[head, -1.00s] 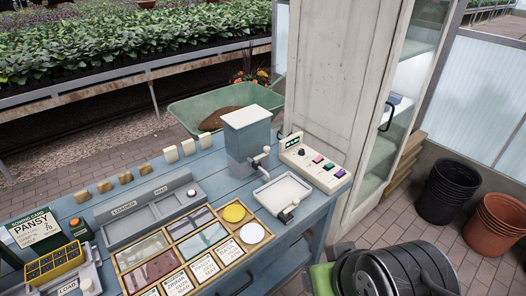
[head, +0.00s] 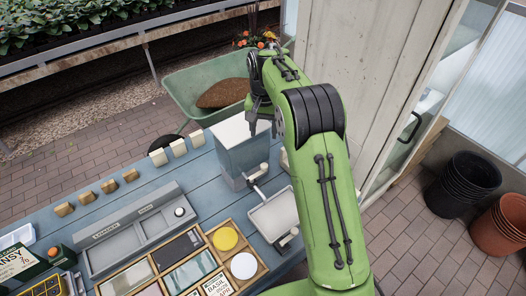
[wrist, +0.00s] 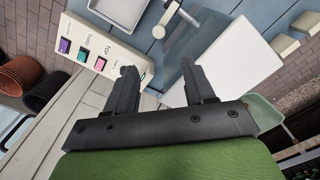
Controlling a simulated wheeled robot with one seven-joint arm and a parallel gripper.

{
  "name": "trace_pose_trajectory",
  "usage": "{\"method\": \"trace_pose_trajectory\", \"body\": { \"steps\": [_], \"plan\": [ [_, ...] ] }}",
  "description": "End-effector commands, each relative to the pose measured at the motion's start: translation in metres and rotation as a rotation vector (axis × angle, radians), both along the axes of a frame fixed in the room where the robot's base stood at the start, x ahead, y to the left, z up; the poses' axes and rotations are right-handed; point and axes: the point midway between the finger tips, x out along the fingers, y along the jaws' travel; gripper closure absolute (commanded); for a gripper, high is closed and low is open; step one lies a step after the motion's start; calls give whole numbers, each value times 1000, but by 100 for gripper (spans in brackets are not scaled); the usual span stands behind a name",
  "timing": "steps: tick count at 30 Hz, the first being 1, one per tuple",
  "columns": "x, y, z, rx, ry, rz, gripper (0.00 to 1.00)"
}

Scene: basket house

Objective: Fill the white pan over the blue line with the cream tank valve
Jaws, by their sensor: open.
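The tank (head: 240,155), grey-blue with a white lid, stands at the bench's back right corner. Its lid fills the right of the wrist view (wrist: 238,62). A tap with a pale valve handle (head: 263,168) sticks out of its front; part of it shows at the top of the wrist view (wrist: 172,12). The white pan (head: 270,216) lies below the tap, partly behind my arm, and its edge shows in the wrist view (wrist: 120,12). I cannot make out a blue line or water in it. My gripper (head: 262,128) is open and empty, above and beside the tank's lid.
A control box (wrist: 88,50) with coloured buttons sits beside the pan, mostly hidden by my arm in the head view. A grey loader tray (head: 140,225), a wooden seed box (head: 205,247) and several small blocks (head: 158,157) lie left. A green wheelbarrow (head: 190,85) stands behind.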

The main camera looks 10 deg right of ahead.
Motion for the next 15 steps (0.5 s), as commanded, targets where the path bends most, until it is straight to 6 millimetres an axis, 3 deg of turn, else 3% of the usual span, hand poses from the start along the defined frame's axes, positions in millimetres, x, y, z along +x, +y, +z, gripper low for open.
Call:
{"method": "trace_pose_trajectory", "body": {
  "steps": [15],
  "plan": [
    [-2,0,-126,-1,6,1,46]
  ]
}}
